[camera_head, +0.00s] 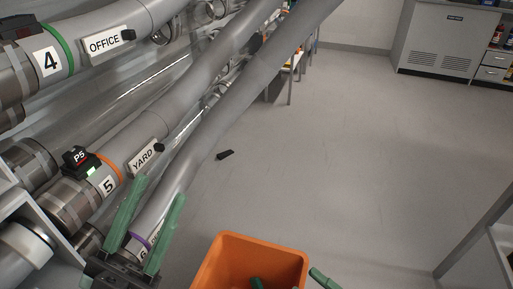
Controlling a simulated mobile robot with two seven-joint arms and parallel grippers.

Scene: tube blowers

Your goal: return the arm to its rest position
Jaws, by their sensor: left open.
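My left gripper (160,189) comes in at the lower left. Its two long green fingers are spread apart, and nothing is held between them. It is in front of the tube marked 6 (147,228), whose label is partly covered by the fingers. I cannot tell from this view whether it touches the tube. A green finger-like piece (325,279) shows at the bottom edge, right of the orange bin; it looks like part of my right gripper.
Big grey tubes marked 4 OFFICE (90,45) and 5 YARD (125,155) slant across the left. A small black piece (225,155) lies on the open grey floor. A cabinet (440,45) stands far right.

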